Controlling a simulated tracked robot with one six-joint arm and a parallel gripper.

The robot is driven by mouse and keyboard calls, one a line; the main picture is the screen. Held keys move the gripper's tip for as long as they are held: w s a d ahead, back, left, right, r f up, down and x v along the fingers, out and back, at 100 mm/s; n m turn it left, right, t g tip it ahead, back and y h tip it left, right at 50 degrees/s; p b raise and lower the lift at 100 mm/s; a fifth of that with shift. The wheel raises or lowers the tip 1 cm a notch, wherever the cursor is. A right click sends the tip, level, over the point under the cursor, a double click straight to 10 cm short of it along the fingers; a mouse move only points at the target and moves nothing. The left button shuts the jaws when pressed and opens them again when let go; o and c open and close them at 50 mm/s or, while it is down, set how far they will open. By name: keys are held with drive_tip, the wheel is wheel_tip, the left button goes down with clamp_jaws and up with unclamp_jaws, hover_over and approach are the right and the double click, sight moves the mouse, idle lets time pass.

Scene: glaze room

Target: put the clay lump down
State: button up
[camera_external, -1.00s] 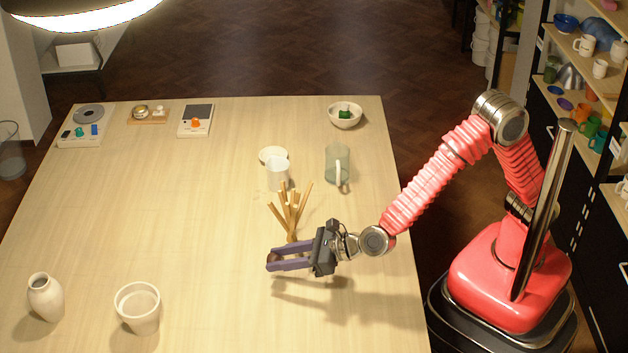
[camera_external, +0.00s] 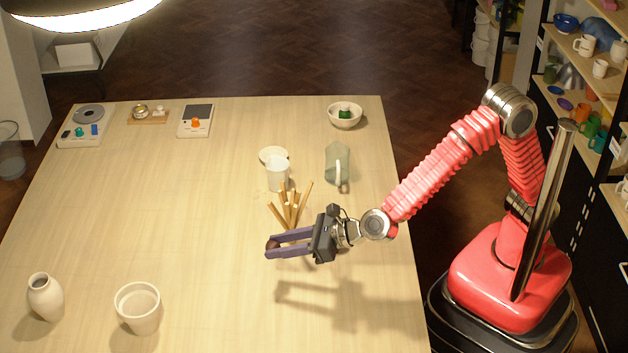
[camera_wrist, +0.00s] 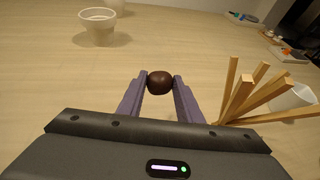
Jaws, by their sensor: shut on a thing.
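The clay lump (camera_wrist: 160,82) is small, dark brown and rounded. It sits between the fingertips of my gripper (camera_wrist: 160,86) in the wrist view. In the external view my gripper (camera_external: 272,247) is shut on the lump (camera_external: 271,243), which is mostly hidden by the purple fingers. My gripper is held above the table (camera_external: 200,215), with its shadow on the wood below and apart from it.
A bundle of wooden sticks (camera_external: 290,207) stands close behind my gripper, with a white cup (camera_external: 278,174) and a glass jug (camera_external: 337,163) beyond. A white pot (camera_external: 138,307) and a vase (camera_external: 45,297) stand at front left. The table's middle left is clear.

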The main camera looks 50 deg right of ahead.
drive_tip(key=shift+r, duration=0.1)
wheel_tip(320, 180, up, 11)
drive_tip(key=m+t+h, duration=0.1)
drive_tip(key=m+h, duration=0.2)
hover_over(311, 214)
drive_tip(key=f, duration=0.1)
wheel_tip(311, 214, down, 10)
idle(0.4)
drive_tip(key=shift+s, duration=0.1)
drive_tip(key=shift+f, duration=3.15)
drive_tip(key=shift+f, duration=0.1)
drive_tip(key=shift+f, duration=1.75)
